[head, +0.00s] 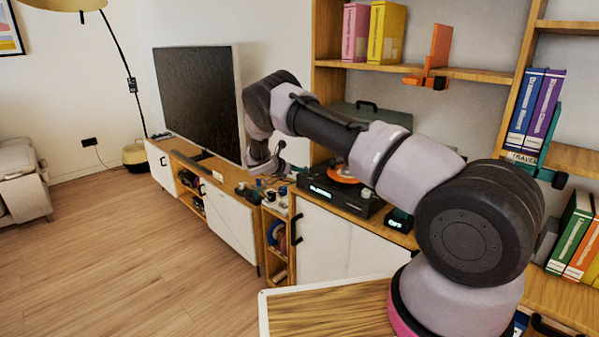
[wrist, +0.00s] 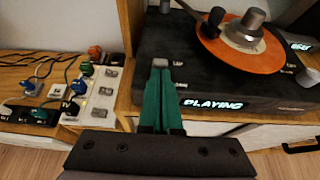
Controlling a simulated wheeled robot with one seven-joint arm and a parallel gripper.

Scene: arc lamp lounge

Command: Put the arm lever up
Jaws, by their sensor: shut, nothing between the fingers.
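The record player (head: 330,205) is a dark box on the wooden cabinet; it fills the right of the wrist view (wrist: 215,85). An orange record (wrist: 240,50) lies on it under a grey cylindrical knob, and its front display (wrist: 212,104) reads "PLAYING". A small grey post (wrist: 165,6) at the top edge may be the arm lever; I cannot tell its position. In the head view my gripper (head: 266,165) shows small and partly unclear.
A power strip (wrist: 100,95) with several plugs and switches lies left of the player. A round knob (wrist: 308,77) sits at the player's right. A small box with a lit display (head: 398,220) stands right of it. A television (head: 200,95) stands on the left cabinet.

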